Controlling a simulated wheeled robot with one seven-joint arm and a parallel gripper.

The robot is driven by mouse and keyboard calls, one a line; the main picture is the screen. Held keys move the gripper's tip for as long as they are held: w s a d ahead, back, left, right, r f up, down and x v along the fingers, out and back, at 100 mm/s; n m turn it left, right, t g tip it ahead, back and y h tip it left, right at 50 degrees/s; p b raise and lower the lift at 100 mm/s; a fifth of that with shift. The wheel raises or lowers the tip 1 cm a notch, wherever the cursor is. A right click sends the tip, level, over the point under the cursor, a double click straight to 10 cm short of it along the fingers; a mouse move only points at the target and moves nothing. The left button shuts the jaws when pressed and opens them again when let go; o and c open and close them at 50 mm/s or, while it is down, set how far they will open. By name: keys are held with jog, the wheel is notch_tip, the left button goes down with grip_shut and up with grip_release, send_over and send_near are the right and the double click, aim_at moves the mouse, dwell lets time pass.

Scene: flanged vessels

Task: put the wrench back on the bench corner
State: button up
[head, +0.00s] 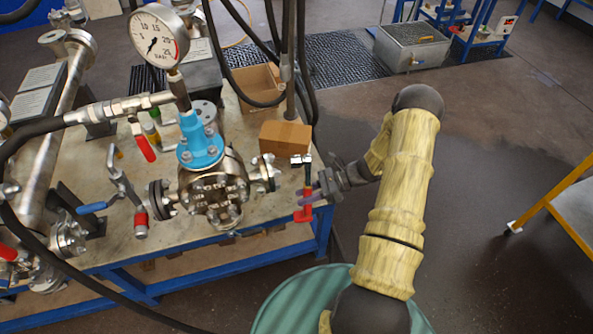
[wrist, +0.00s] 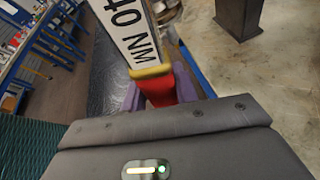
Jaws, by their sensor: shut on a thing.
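The wrench (head: 306,178) has a dark metal head at its upper end and red parts lower down. In the head view it looks roughly upright over the right front corner of the bench (head: 285,232). My gripper (head: 313,194) reaches in from the right and is shut on it. In the wrist view the wrench (wrist: 160,88) shows a white lettered label, a yellow band and a red section between the purple finger pads of my gripper (wrist: 158,95). I cannot tell whether its lower end touches the bench top.
A flanged vessel with a blue neck (head: 200,143) and a pressure gauge (head: 158,36) stand left of the wrench. A cardboard box (head: 285,138) sits just behind it. A yellow-framed cart (head: 560,200) is at far right, with open floor between.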

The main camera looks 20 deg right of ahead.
jog(key=m+t, duration=0.2)
jog(key=r+t, duration=0.1)
jog(key=shift+w+d+r+m+h, duration=0.1)
jog(key=shift+w+d+m+h, duration=0.2)
jog(key=shift+w+m+h, duration=0.1)
jog(key=shift+s+d+r+m+t+h, duration=0.1)
jog(key=shift+d+m+t+h, duration=0.35)
jog(key=shift+m+t, duration=0.4)
jog(key=shift+d+r+m+t+h, duration=0.1)
jog(key=shift+d+m+t+h, duration=0.35)
jog(key=shift+m+t, duration=0.4)
jog(key=shift+f, duration=0.1)
